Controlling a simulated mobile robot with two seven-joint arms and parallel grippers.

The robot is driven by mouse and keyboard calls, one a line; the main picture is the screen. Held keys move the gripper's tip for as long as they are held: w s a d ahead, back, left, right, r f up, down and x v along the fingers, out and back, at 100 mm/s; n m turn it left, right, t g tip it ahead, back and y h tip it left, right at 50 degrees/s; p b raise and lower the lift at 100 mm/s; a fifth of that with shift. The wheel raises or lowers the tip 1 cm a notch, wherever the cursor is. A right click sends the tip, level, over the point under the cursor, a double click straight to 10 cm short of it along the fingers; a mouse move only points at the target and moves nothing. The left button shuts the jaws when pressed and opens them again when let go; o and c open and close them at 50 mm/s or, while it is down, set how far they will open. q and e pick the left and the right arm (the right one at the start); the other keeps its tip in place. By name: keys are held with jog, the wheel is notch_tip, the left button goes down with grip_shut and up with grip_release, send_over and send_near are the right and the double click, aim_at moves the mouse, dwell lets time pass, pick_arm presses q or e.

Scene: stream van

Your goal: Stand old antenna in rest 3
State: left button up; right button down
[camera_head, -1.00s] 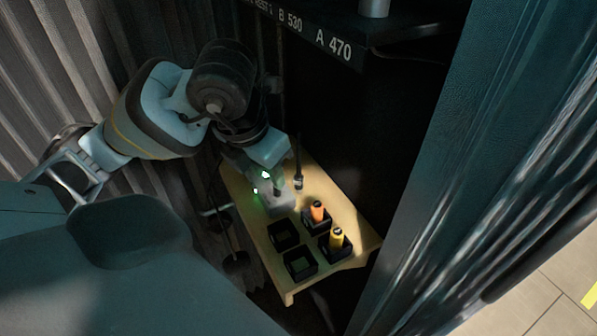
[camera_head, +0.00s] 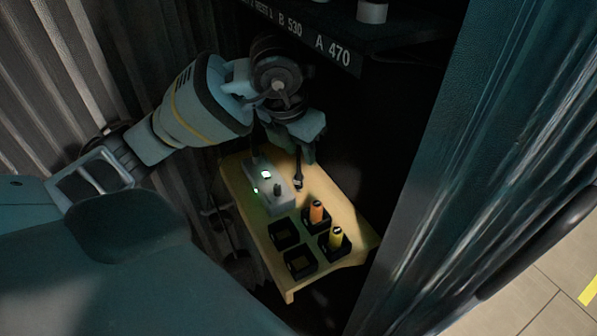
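A thin dark upright rod with a pale band at its foot (camera_head: 298,183), which may be the old antenna, stands on the wooden shelf (camera_head: 347,212) beside a grey box. My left gripper (camera_head: 303,153) points down at the rod's upper part. The fingers overlap the rod in the picture, and it is too dark to tell whether they are open or closed on it. The label strip (camera_head: 306,32) above reads "REST 1", "B 530" and "A 470"; no rest 3 label shows. My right gripper is not in view.
The grey box (camera_head: 280,206) has a lit green display and a dark knob. Black square holders stand at the shelf's front; two look empty (camera_head: 284,234) (camera_head: 300,263), two hold an orange cylinder (camera_head: 316,212) and a yellow one (camera_head: 336,238). A teal panel (camera_head: 440,170) borders the right.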

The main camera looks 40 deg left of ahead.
pick_arm(q)
jog(key=shift+f, duration=0.25)
grip_shut()
jog(key=shift+r, duration=0.2)
